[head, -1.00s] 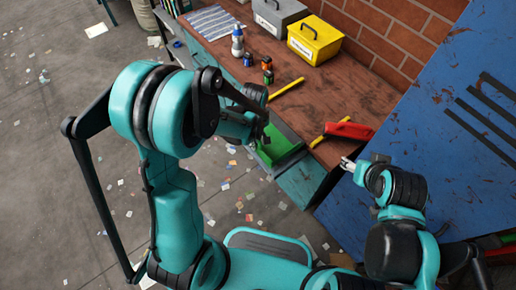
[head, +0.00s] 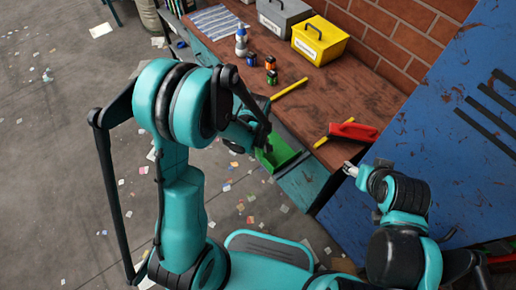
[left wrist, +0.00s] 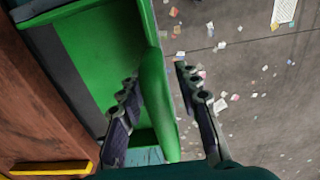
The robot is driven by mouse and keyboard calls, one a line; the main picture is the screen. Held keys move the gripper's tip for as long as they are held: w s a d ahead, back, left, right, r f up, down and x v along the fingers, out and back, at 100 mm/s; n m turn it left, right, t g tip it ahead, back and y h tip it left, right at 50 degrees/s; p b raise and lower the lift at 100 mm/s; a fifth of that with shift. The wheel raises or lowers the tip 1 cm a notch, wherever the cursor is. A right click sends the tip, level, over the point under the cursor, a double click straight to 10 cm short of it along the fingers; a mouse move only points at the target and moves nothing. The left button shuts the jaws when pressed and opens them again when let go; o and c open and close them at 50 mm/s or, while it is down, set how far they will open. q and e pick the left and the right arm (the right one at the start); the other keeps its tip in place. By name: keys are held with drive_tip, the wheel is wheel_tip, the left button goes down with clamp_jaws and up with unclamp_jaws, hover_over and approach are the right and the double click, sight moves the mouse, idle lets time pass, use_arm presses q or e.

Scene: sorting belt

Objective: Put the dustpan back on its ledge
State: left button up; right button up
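My right gripper (head: 350,169) is near the bench's right end, fingers too small to judge.
A blue panel (head: 440,130) stands right. Paper scraps litter the floor.

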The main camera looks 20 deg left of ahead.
use_arm(q)
drive_tip(key=shift+r, duration=0.1)
drive_tip(key=shift+r+p, duration=0.3)
drive_tip(key=shift+r, duration=0.1)
wheel_tip(320, 180, up, 11)
drive_tip(key=p, duration=0.4)
drive_tip(key=shift+s+r, duration=0.15)
drive_tip(key=s+a+r+m+t, duration=0.2)
drive_tip(key=s+r+m+t, duration=0.1)
drive_tip(key=s+r+m, duration=0.2)
drive_tip(key=s+a+r+m+t, duration=0.2)
drive_tip(key=s+r+m+t, duration=0.2)
drive_tip(key=r, duration=0.4)
drive_tip(key=shift+s+a+m, duration=0.35)
drive_tip(key=shift+s+m, duration=0.15)
drive_tip(key=shift+m, duration=0.2)
